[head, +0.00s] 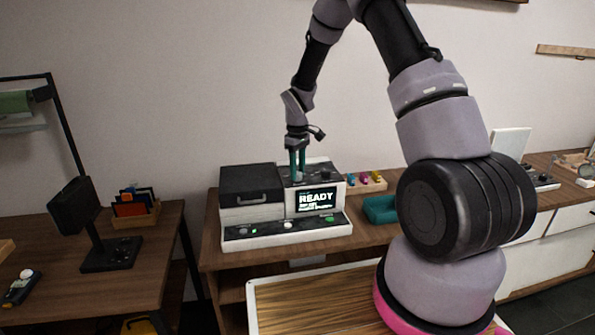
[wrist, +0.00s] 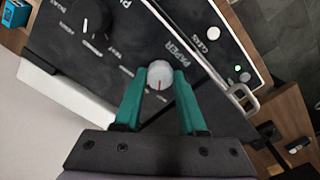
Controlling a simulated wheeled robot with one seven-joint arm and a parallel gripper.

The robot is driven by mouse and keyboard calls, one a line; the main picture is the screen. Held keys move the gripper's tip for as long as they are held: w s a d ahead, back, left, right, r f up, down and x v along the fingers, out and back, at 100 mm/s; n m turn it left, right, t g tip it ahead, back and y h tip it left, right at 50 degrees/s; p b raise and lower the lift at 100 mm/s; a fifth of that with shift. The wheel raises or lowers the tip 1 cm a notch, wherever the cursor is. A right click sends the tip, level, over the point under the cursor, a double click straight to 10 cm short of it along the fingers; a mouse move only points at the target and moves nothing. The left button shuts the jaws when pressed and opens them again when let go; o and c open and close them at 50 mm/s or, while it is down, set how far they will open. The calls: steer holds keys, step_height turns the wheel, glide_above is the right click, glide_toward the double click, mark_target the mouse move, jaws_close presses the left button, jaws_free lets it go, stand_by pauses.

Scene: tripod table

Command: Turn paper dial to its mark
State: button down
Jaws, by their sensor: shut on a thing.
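In the head view my gripper (head: 297,172) reaches down onto the top right of the machine (head: 240,212), where the dial is mostly hidden between the fingers. The pointer line runs roughly along the fingers in the wrist view; its mark is too small to read surely.
A larger black dial (wrist: 90,18) sits on the same panel. A white button (wrist: 213,33) and a green light (wrist: 238,68) are to the right. The machine's screen (head: 317,199) reads READY. A teal box (head: 380,209) and a tray of coloured items (head: 366,184) stand to its right.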

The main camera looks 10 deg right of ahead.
mark_target(298, 173)
steer(key=m, duration=0.4)
steer(key=shift+m, duration=1.7)
steer(key=shift+c, duration=2.4)
jaws_free()
step_height(298, 173, up, 11)
